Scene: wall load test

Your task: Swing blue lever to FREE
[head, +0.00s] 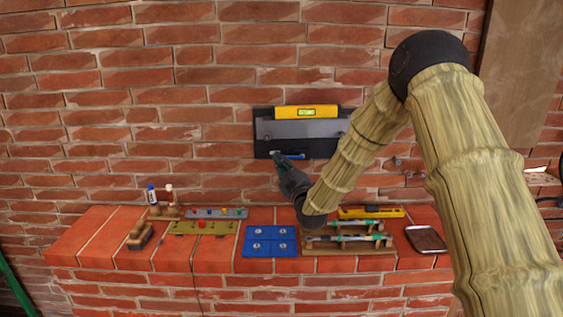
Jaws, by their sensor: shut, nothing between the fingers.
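A dark panel (262,144) is mounted on the brick wall, with a grey plate (300,129) across it. The blue lever (291,156) shows as a short, roughly level bar low on the panel. My gripper (276,155) is shut and empty, its tip at the left part of the lever. I cannot tell whether it touches the lever. My gripper and wrist hide part of the panel's lower edge. No FREE marking can be read at this size.
A yellow spirit level (306,112) sits on top of the panel. Wall left of the panel is clear.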

